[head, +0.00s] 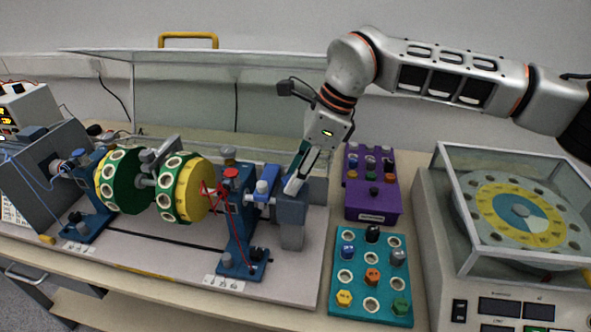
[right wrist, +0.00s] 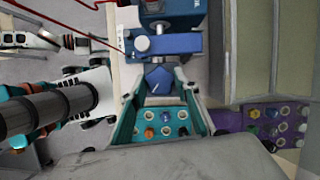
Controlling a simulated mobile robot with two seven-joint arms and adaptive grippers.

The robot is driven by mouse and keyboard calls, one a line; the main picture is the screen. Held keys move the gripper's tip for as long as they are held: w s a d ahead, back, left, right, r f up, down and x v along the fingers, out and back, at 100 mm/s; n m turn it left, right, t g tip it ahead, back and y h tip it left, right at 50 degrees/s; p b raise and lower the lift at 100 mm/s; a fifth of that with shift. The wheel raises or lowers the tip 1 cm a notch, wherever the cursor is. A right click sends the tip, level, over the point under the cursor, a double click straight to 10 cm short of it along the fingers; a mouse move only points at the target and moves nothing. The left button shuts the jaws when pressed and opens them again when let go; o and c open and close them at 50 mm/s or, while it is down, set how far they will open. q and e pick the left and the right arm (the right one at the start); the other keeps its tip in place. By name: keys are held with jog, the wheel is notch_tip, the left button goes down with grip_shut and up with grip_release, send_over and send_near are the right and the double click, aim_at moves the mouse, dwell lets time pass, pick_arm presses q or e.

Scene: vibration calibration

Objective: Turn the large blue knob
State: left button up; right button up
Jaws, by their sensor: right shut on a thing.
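The large blue knob (right wrist: 159,79) shows in the right wrist view as a faceted blue piece between the two fingertips, beside a blue block (right wrist: 172,44). My right gripper (head: 296,184) reaches down from the right arm to the right end of the rotor rig in the head view. It is shut on the blue knob, with a finger on each side of it. In the head view the fingers largely hide the knob, so its turn angle cannot be read there. My left gripper is not in view.
The rotor rig with yellow-green discs (head: 185,190) stands left of the gripper. A teal panel (head: 338,305) with several small knobs lies in front, and a purple box (head: 372,206) stands behind it. A glass-covered instrument (head: 447,255) is at the right.

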jog(key=shift+r+n, duration=0.1)
jog(key=shift+n, duration=0.4)
jog(key=shift+g+p, duration=0.3)
jog(key=o, duration=1.1)
jog(key=v, duration=1.2)
jog(key=shift+s, duration=0.1)
